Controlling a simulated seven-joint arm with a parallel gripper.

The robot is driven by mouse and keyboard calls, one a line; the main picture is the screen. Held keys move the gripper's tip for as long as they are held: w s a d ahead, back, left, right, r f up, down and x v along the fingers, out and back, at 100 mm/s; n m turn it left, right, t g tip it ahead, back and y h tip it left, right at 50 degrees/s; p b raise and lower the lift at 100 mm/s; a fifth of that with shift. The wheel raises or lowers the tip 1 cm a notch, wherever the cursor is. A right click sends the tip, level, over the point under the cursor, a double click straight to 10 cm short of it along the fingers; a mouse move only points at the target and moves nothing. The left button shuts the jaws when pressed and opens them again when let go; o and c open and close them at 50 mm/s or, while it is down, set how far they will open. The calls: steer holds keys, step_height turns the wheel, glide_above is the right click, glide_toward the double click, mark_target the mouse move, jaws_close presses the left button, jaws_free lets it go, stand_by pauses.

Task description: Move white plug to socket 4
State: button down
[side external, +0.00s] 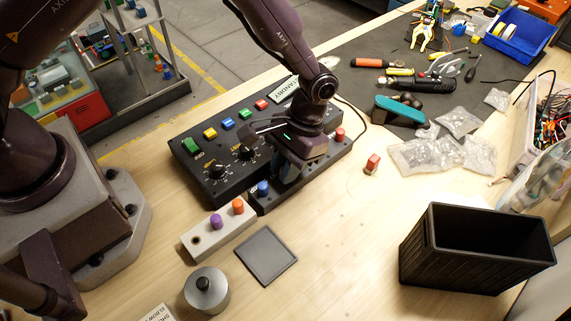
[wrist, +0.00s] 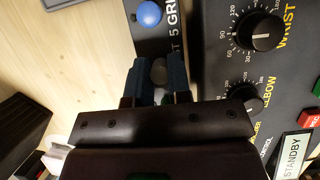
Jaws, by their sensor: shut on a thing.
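My gripper (side external: 289,174) is low over the black socket strip (side external: 325,160) in the side view, behind the blue plug (side external: 263,188). In the wrist view the fingers (wrist: 159,68) are closed around a small greyish round top, which looks like the white plug (wrist: 159,72). The side view hides this plug behind the fingers. Beside it on the strip is the printed label "5 GRI", and the blue plug (wrist: 148,14) stands further up the wrist view. I cannot tell whether the held plug is seated in a socket. A red plug (side external: 339,134) stands at the strip's far end.
The control box (side external: 214,178) with knobs and buttons borders the strip. A pale block (side external: 219,236) holds purple and orange plugs and has one empty hole. Another red plug (side external: 373,163) stands on the open bench. A dark square pad (side external: 266,256), metal cylinder (side external: 206,290) and black bin (side external: 475,250) are nearer.

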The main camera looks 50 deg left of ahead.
steer(key=c, duration=1)
jaws_free()
steer(key=shift+r, duration=3.5)
steer(key=shift+s+a+f+m, duration=0.3)
steer(key=shift+s+f+m, duration=0.1)
steer(key=shift+s, duration=0.2)
steer(key=s+a+r+t, duration=0.3)
steer(key=s+a+r, duration=0.1)
steer(key=r, duration=0.4)
steer(key=s+a+r+t, duration=0.3)
steer(key=s+a+r, duration=0.2)
steer(key=r, duration=0.4)
steer(key=s+a+r+t, duration=0.4)
steer(key=a+r, duration=0.3)
steer(key=r, duration=0.1)
steer(key=shift+s+r+n, duration=0.15)
steer(key=shift+s+n, duration=0.1)
steer(key=shift+n, duration=0.15)
